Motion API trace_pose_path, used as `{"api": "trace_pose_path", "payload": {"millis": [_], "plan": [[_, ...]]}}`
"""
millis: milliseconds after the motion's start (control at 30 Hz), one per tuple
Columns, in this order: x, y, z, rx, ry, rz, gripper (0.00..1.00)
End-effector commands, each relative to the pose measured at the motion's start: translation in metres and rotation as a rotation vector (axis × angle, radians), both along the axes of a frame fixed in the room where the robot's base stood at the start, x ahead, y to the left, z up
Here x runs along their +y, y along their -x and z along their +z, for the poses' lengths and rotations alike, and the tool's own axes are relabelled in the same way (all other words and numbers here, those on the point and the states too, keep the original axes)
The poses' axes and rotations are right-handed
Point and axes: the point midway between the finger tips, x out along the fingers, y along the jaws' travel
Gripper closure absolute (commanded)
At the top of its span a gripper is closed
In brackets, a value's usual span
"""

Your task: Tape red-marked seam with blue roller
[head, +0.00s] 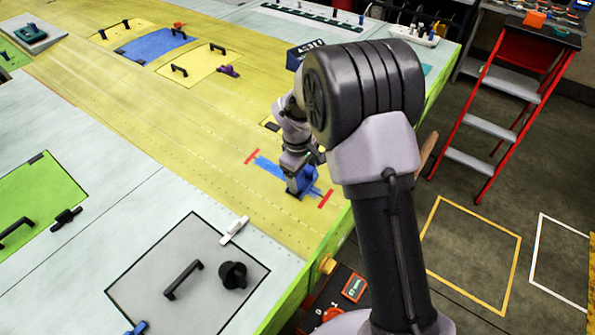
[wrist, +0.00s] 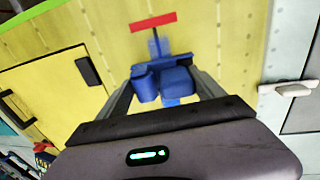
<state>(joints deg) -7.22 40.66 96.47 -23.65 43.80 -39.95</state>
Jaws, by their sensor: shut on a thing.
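My gripper (head: 297,170) is shut on the blue roller (head: 303,180), low over the yellow wing panel. The roller also shows between the fingers in the wrist view (wrist: 164,80). One red mark (head: 252,156) lies left of the roller and another red mark (head: 326,199) lies right of it, near the panel edge. A wide blue strip (head: 268,167) runs from near the left mark to the roller. A narrower bluish line continues toward the right mark. The wrist view shows one red mark (wrist: 153,22) beyond the roller. I cannot tell whether the roller touches the panel.
A grey hatch (head: 150,290) with a black handle and a black knob lies in front. A white clamp (head: 234,231) sits at its edge. A red step ladder (head: 510,85) stands on the floor at right.

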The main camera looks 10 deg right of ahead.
Motion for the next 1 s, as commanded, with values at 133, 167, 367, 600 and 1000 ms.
{"api": "trace_pose_path", "payload": {"millis": [133, 167, 367, 600, 1000], "plan": [[-0.013, 0.012, -0.002, -0.002, 0.0, -0.001, 0.54], [-0.015, 0.014, -0.002, 0.0, 0.0, -0.001, 0.54], [-0.021, 0.02, -0.002, -0.002, 0.0, -0.001, 0.54], [-0.036, 0.036, -0.003, 0.0, 0.0, -0.003, 0.54], [-0.042, 0.042, 0.0, 0.0, 0.0, 0.0, 0.54]]}}
